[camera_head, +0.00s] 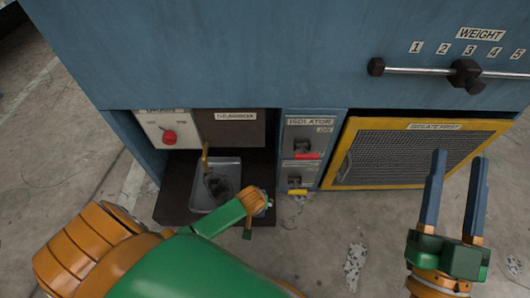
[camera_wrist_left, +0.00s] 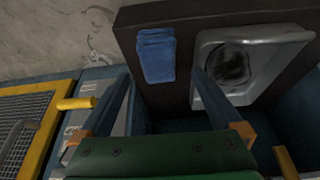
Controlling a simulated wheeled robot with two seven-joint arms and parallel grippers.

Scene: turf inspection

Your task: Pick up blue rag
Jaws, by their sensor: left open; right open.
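The blue rag (camera_wrist_left: 157,55) lies folded on a dark ledge beside a metal basin in the left wrist view. I cannot make it out in the head view, where my left arm covers that part of the ledge. My left gripper (camera_wrist_left: 162,74) is open, with its two blue fingers apart and the rag showing between and beyond their tips. Nothing is between the fingers, and I cannot tell the exact gap to the rag. My right gripper (camera_head: 461,160) is open and empty, in front of the yellow-framed mesh door at the right.
The metal basin (camera_head: 229,165) with a dark patch inside sits in the dark ledge (camera_head: 177,188). An isolator panel (camera_head: 312,134) with red and yellow handles stands right of it. The yellow-framed mesh door (camera_head: 405,156) is further right. Concrete floor (camera_head: 325,240) is open in front.

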